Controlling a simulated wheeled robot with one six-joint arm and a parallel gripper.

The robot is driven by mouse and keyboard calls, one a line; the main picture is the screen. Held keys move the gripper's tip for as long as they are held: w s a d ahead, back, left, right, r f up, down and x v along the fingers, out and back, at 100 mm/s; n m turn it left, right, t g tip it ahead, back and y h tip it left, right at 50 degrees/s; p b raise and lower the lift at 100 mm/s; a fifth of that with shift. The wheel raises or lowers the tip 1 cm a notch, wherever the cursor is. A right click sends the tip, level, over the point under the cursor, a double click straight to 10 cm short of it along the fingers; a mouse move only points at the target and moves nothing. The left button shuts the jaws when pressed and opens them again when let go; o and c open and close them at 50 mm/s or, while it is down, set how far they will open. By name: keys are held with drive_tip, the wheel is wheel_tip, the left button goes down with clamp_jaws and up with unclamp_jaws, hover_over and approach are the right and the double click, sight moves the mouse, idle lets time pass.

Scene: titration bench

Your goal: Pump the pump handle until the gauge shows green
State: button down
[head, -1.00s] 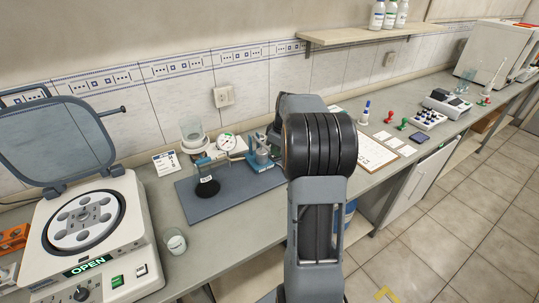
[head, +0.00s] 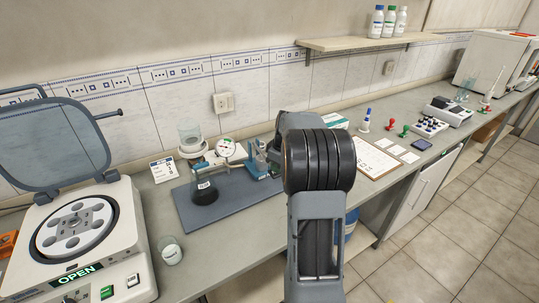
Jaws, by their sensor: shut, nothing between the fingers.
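The pump (head: 258,160) is a small blue device at the back right of a dark grey mat (head: 235,208) on the bench. Its handle is too small to make out, and my arm stands just right of it. The gauge (head: 226,147) is a round white dial left of the pump. Red shows on it, but its needle reading is too small to tell. My gripper does not show; my arm's thick dark joint fills the middle of the view.
A centrifuge (head: 118,250) with its lid up and an OPEN display stands at the left. A small beaker (head: 170,251) stands near the front edge. A clipboard (head: 373,158) lies right of my arm. The mat's front part is clear.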

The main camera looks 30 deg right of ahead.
wheel_tip(320, 180, up, 8)
drive_tip(key=p, duration=0.5)
drive_tip(key=shift+p, duration=0.4)
drive_tip(key=shift+f, duration=0.25)
idle(0.6)
drive_tip(key=shift+f+b, duration=2.85)
drive_tip(key=shift+f, duration=0.85)
drive_tip(key=shift+r, duration=0.1)
wheel_tip(320, 180, up, 8)
drive_tip(key=p, duration=0.5)
drive_tip(key=shift+p, duration=0.3)
drive_tip(key=shift+f, duration=0.3)
